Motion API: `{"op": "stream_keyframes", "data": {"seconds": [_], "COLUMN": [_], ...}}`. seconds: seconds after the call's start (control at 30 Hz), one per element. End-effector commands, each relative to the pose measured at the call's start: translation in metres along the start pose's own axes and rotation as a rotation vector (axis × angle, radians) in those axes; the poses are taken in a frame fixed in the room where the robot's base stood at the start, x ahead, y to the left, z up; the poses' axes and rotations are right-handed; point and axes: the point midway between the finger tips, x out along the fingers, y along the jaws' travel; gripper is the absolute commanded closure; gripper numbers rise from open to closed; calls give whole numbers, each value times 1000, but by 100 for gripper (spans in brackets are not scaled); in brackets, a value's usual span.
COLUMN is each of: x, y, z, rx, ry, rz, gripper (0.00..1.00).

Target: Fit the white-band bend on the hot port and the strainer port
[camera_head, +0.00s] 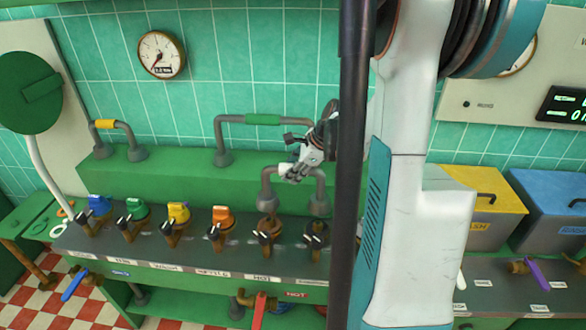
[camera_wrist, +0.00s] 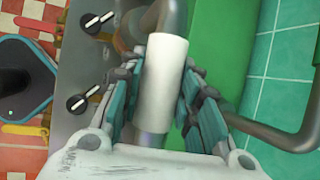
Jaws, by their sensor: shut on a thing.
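The white-band bend is a grey U-shaped pipe (camera_head: 268,187) with a white band (camera_wrist: 162,85). My gripper (camera_head: 298,168) is shut on that band, with a finger on each side in the wrist view. The bend's legs point down, its left end over the copper hot port (camera_head: 267,227) and its right end over the darker strainer port (camera_head: 316,234). I cannot tell whether the ends touch the ports. In the wrist view my palm hides part of the near leg.
A green-band bend (camera_head: 262,120) and a yellow-band bend (camera_head: 104,125) stand on the green ledge behind. Ports with blue, green, yellow and orange caps (camera_head: 222,217) line the counter to the left. Yellow (camera_head: 493,205) and blue (camera_head: 551,205) lidded bins stand right.

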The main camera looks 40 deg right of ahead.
Motion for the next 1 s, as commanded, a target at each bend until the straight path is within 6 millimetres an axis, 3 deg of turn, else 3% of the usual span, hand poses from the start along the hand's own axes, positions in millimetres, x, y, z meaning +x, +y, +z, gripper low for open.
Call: {"op": "stream_keyframes", "data": {"seconds": [0.6, 1.0], "x": [69, 80], "y": [20, 24], "z": [-36, -42], "rx": [-2, -2], "ry": [-1, -1], "rz": [1, 1], "gripper": [91, 91]}}
